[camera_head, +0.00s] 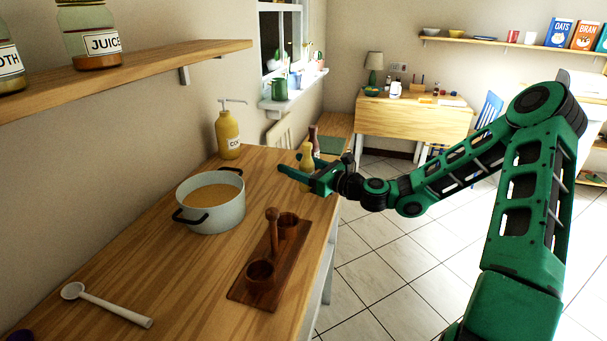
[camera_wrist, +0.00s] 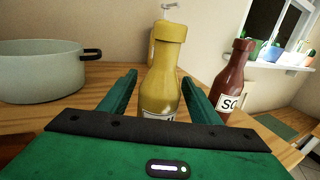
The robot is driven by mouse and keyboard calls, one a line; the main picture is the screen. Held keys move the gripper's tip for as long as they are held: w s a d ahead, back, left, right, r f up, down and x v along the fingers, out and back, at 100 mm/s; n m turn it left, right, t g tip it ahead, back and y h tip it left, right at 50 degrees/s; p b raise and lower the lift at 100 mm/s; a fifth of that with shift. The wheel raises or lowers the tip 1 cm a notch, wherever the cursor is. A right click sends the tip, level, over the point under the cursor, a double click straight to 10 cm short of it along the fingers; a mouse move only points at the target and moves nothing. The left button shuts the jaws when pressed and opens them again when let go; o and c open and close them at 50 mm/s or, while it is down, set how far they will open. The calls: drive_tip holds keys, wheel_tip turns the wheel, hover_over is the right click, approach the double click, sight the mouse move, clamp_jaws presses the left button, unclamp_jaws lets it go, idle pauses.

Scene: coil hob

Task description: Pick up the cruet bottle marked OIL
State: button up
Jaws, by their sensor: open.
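A yellow cruet bottle (camera_wrist: 163,82) stands upright in the middle of the wrist view. Its label is mostly hidden by my gripper, so I cannot read it fully. It also shows in the head view (camera_head: 306,156), near the counter's right edge, partly covered by my gripper. My gripper (camera_wrist: 160,78) is open, with one green finger on each side of the bottle's body in the picture. I cannot tell whether either finger touches it. In the head view my gripper (camera_head: 300,170) is low over the counter at the bottle.
A dark red bottle (camera_wrist: 234,80) with a label starting "SO" stands just right of the yellow one. A pot (camera_head: 212,203) and a yellow pump bottle (camera_head: 229,135) are to the left. A wooden tray with cups (camera_head: 246,289) lies nearer on the counter.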

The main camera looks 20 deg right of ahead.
drive_tip(key=c, duration=1.3)
drive_tip(key=shift+o, duration=0.2)
